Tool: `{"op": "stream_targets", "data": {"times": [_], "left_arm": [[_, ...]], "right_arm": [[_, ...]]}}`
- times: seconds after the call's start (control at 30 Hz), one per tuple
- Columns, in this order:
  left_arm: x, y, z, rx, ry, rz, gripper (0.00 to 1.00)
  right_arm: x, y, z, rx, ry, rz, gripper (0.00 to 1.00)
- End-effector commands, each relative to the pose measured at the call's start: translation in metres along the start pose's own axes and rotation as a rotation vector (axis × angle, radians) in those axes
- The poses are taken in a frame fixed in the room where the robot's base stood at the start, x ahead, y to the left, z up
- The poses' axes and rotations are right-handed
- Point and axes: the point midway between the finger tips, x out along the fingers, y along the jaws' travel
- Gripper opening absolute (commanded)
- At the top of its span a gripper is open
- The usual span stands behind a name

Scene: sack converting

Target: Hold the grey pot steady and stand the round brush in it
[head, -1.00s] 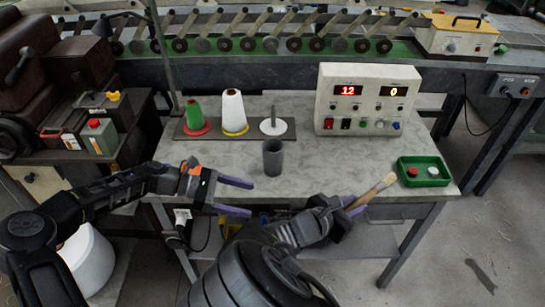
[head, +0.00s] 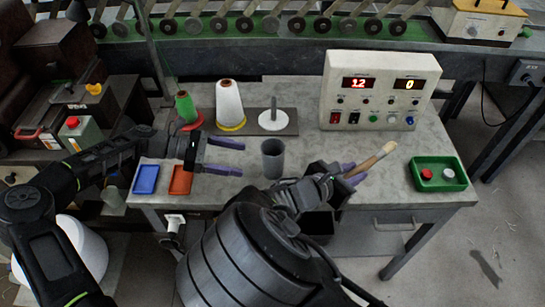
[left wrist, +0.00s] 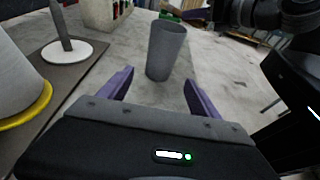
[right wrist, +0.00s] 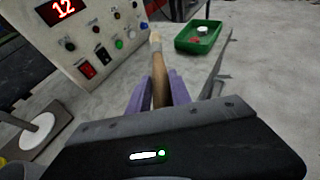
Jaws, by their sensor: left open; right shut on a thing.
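The grey pot (head: 272,158) stands upright on the table, and its open top shows. It also shows in the left wrist view (left wrist: 166,50), just beyond and between my open fingers. My left gripper (head: 232,157) is open and empty, to the left of the pot and apart from it. My right gripper (head: 345,174) is shut on the round brush (head: 371,162), to the right of the pot. The brush is tilted, its pale tip pointing up and right. In the right wrist view, its wooden handle (right wrist: 159,85) runs between the purple fingers.
Behind the pot are a green cone (head: 186,107), a white cone (head: 229,103) and an empty spindle disc (head: 274,122). A control box (head: 380,90) stands at the back right. A green tray (head: 438,174) holds two caps. Blue (head: 146,179) and orange (head: 180,180) trays lie at the left edge.

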Motion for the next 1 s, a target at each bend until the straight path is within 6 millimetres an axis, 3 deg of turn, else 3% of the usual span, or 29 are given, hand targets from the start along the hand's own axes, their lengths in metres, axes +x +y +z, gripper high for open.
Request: {"op": "stream_targets", "data": {"times": [0.27, 0.7, 1.0], "left_arm": [[0.015, 0.000, -0.001, 0.001, -0.001, -0.002, 0.73], [0.077, -0.001, 0.000, 0.000, 0.000, -0.003, 0.73], [0.099, 0.000, 0.000, 0.000, 0.000, -0.001, 0.73]], "right_arm": [[0.002, 0.000, -0.003, 0.000, 0.000, 0.000, 0.00], [0.006, 0.000, -0.013, 0.000, 0.000, 0.000, 0.00], [0.006, 0.000, -0.015, 0.000, 0.000, 0.000, 0.00]]}}
